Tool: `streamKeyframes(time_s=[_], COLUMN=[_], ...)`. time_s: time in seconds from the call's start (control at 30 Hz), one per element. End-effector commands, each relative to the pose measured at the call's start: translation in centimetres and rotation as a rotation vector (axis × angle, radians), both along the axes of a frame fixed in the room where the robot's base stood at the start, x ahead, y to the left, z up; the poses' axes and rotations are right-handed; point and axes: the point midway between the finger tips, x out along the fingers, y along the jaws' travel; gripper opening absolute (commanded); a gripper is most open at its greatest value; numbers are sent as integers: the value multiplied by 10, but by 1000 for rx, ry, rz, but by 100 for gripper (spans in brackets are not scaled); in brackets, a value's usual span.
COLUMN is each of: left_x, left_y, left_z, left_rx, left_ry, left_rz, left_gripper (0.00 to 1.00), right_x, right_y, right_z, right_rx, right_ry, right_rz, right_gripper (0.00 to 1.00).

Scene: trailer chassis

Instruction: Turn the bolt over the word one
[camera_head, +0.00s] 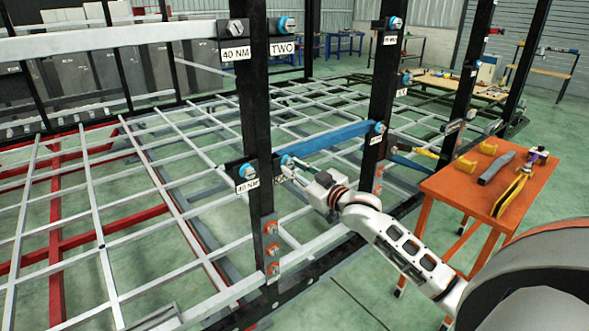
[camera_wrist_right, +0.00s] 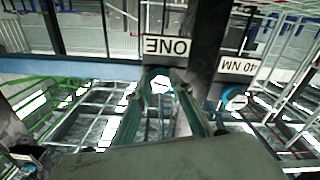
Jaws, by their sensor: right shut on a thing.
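The bolt over the word ONE (camera_head: 286,159) has a blue ring and sits on a dark bracket at the middle post. Its ONE plate (camera_wrist_right: 167,47) reads upside down in the wrist view; in the head view my gripper mostly hides it. My right gripper (camera_head: 289,170) reaches the bolt from the right. In the wrist view its two fingers (camera_wrist_right: 161,82) are closed around the pale bolt head (camera_wrist_right: 160,85). My left gripper is in neither view.
A 40 NM bolt (camera_head: 247,171) sits close left of the gripper. Higher are a TWO bolt (camera_head: 287,24) and another 40 NM bolt (camera_head: 235,27). A blue bar (camera_head: 335,137) runs right from the post. An orange table (camera_head: 463,187) with tools stands right.

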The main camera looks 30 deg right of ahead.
Motion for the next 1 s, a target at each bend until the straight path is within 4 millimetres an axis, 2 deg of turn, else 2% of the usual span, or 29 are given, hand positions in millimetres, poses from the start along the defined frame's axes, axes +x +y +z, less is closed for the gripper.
streamKeyframes(time_s=[0.03,0.6,1.0], left_x=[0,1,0], left_y=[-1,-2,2], left_z=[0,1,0], left_rx=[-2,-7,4], left_ry=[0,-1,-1], left_rz=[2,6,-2], left_gripper=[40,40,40], right_x=[-1,-1,-1], right_y=[1,5,6], right_z=[-6,-5,-4], right_rx=[47,562,769], right_ry=[13,53,68], right_rz=[0,-1,-2], right_gripper=[0,0,0])
